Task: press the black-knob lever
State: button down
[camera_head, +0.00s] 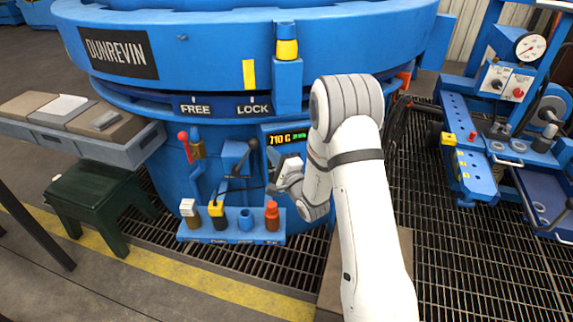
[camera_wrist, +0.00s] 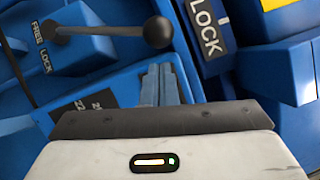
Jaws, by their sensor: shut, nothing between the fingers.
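The black-knob lever (camera_wrist: 158,32) shows in the wrist view as a round black knob on a thin dark rod. The rod comes out of a blue housing on the left. My gripper (camera_wrist: 160,78) is shut and empty, its two grey fingers side by side. In this view the fingertips lie just below the knob, with a small gap in the picture; their distance in depth is unclear. In the head view the lever (camera_head: 253,143) stands at its blue box on the furnace front. My gripper (camera_head: 271,188) is to the right of and below it.
A red-knob lever (camera_head: 184,137) is to the left. The FREE/LOCK plate (camera_head: 222,107) is above.

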jog(key=shift+w+a+r, duration=0.15)
jog(key=shift+a, duration=0.25)
jog(key=shift+w+a+r, duration=0.1)
jog(key=shift+a+r, duration=0.05)
jog(key=shift+a, duration=0.25)
